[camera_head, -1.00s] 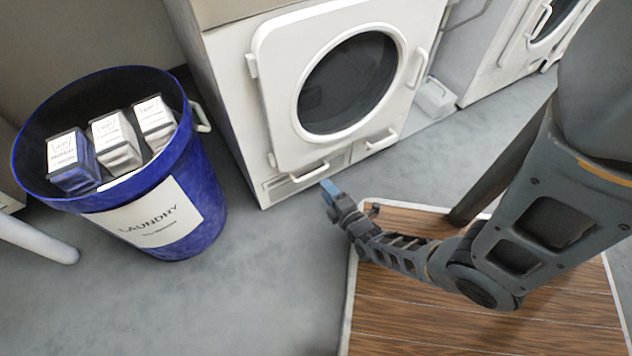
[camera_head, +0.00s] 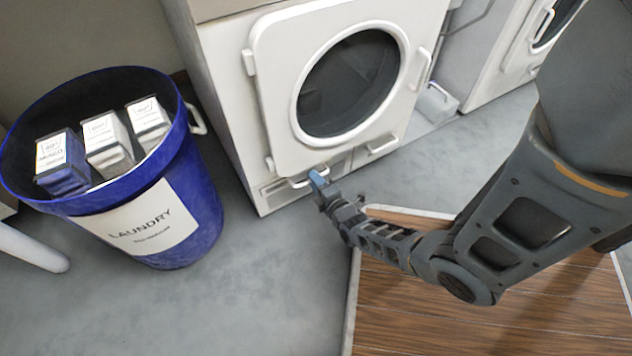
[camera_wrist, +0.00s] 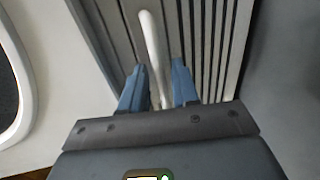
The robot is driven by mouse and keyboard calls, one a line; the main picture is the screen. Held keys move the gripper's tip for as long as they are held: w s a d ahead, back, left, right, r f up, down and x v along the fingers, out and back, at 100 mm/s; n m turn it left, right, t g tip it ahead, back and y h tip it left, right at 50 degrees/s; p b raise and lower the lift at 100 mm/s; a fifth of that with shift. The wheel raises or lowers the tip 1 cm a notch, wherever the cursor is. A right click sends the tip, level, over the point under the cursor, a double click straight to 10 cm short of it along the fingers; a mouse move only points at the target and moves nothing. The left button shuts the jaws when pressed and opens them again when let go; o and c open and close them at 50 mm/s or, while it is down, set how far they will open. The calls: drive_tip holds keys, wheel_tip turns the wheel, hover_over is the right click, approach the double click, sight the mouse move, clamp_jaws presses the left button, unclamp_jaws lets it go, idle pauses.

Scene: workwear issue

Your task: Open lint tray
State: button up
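The white dryer (camera_head: 265,100) has a low front panel with a grey ribbed section (camera_head: 276,190) at its lower left, which I take to be the lint tray. A white bar handle (camera_head: 299,183) is on it. My gripper (camera_head: 318,179) is at this handle and hides part of it. In the wrist view my gripper (camera_wrist: 158,86) is open, with one blue finger on each side of the white handle (camera_wrist: 152,40). The fingers stand apart from the bar, with a gap on both sides. The ribbed front (camera_wrist: 203,40) lies behind it and looks closed.
A second handle (camera_head: 383,147) is at the lower right of the dryer. A blue laundry bin (camera_head: 205,190) with several labelled packs stands at the left. A wooden platform (camera_head: 440,315) lies under my arm. A small white box (camera_head: 438,101) is beside the dryer.

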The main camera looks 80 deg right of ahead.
clamp_jaws()
idle(0.4)
